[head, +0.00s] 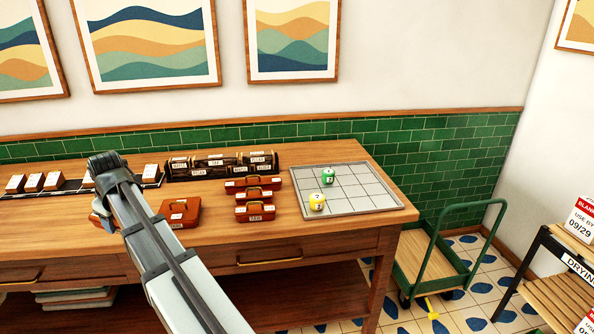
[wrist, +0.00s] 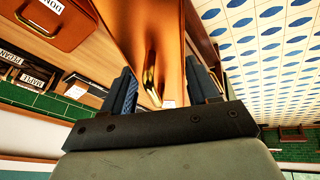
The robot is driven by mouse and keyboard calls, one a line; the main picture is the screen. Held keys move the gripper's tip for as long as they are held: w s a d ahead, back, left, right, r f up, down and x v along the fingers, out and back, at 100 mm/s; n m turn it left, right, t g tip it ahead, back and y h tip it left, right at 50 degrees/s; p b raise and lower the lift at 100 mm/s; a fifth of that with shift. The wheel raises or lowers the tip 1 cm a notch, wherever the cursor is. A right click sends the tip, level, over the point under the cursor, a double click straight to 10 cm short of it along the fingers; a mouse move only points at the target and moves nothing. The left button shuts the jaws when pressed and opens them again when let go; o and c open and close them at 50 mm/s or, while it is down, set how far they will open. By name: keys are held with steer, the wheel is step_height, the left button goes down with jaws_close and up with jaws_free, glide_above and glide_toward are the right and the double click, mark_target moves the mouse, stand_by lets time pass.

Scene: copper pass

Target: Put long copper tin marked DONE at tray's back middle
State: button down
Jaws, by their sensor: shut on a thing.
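In the wrist view my gripper (wrist: 162,88) is shut on a copper-brown tin (wrist: 172,60) with a brass handle (wrist: 152,76). A small white label shows at the tin's near end, but I cannot read it. In the head view my arm covers most of this tin; a copper edge (head: 97,220) shows left of the arm, over the table's left part. The grey gridded tray (head: 375,200) lies at the table's right end.
A wide copper tin (head: 180,212), marked DON... in the wrist view (wrist: 60,22), lies right of my arm. Three copper tins (head: 254,197) lie in a column left of the tray. Dark labelled tins (head: 215,167) line the back. A green cart (head: 435,265) stands beside the table.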

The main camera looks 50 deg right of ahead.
steer(key=d+n+y, duration=0.1)
steer(key=d+n, duration=0.2)
steer(key=d, duration=4)
steer(key=s+d+n+y, duration=0.1)
steer(key=s+d, duration=0.7)
steer(key=d, duration=0.5)
steer(key=s+d+n, duration=0.1)
steer(key=s+d, duration=0.8)
steer(key=d, duration=0.4)
steer(key=s+d+y, duration=0.1)
steer(key=s+d, duration=0.7)
steer(key=d, duration=0.5)
steer(key=shift+f, duration=4.55)
steer(key=shift+f, duration=0.15)
steer(key=shift+c, duration=1.4)
jaws_free()
